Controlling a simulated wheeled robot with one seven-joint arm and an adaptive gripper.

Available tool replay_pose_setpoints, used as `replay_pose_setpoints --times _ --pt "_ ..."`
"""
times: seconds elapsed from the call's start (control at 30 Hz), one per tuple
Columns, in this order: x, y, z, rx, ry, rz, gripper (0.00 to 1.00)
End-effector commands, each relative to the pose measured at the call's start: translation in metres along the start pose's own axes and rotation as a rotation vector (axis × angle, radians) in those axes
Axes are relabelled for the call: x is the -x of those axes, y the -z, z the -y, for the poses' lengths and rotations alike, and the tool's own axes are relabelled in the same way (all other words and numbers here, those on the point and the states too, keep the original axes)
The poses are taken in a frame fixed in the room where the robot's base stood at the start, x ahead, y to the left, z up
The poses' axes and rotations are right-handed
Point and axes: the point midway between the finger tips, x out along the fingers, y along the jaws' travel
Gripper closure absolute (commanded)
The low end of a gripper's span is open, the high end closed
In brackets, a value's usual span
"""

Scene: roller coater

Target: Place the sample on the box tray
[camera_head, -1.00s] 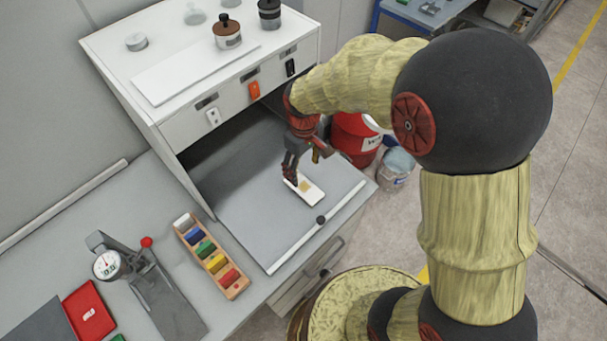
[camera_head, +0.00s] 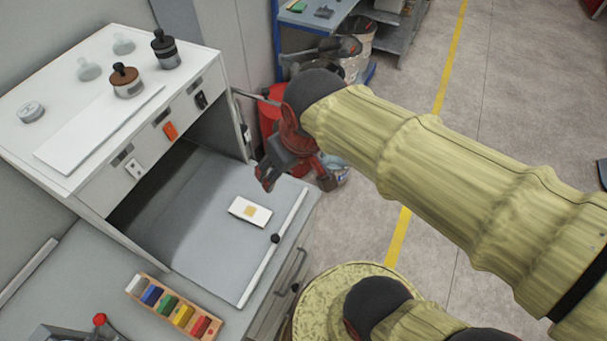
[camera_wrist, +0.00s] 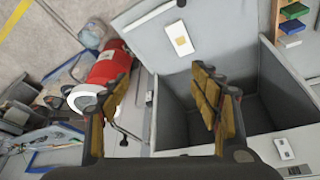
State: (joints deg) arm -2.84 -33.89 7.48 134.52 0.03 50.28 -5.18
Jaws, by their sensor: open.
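The sample, a white plate with a tan square (camera_head: 250,211), lies flat on the grey tray surface (camera_head: 195,245) at the open front of the white box (camera_head: 95,165). It also shows in the wrist view (camera_wrist: 179,38), lying on the grey panel. My gripper (camera_head: 298,178) is open and empty. It hangs above and apart from the sample, up and to its right in the head view. In the wrist view the two brown-padded fingers (camera_wrist: 160,90) are spread apart with nothing between them.
A brown-lidded jar (camera_head: 127,82) and other jars stand on the box top. A red drum (camera_wrist: 105,68) is beside the box. A black knob (camera_head: 275,238) sits at the tray's front bar.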

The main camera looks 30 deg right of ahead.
Motion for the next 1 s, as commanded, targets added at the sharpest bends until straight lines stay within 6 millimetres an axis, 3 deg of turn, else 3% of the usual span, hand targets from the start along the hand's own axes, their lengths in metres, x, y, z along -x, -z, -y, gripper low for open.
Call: replay_pose_setpoints --times 0.1,0.2,0.6,0.77,1.0 --pt "0.024 -0.023 -0.006 -0.075 -0.016 -0.066 0.37" --pt "0.033 -0.036 -0.009 -0.114 -0.023 -0.097 0.37" --pt "0.037 -0.042 -0.010 -0.136 -0.027 -0.114 0.37" --pt "0.026 -0.046 -0.009 -0.136 -0.027 -0.113 0.37" --pt "-0.016 -0.063 -0.008 -0.135 -0.026 -0.113 0.37"
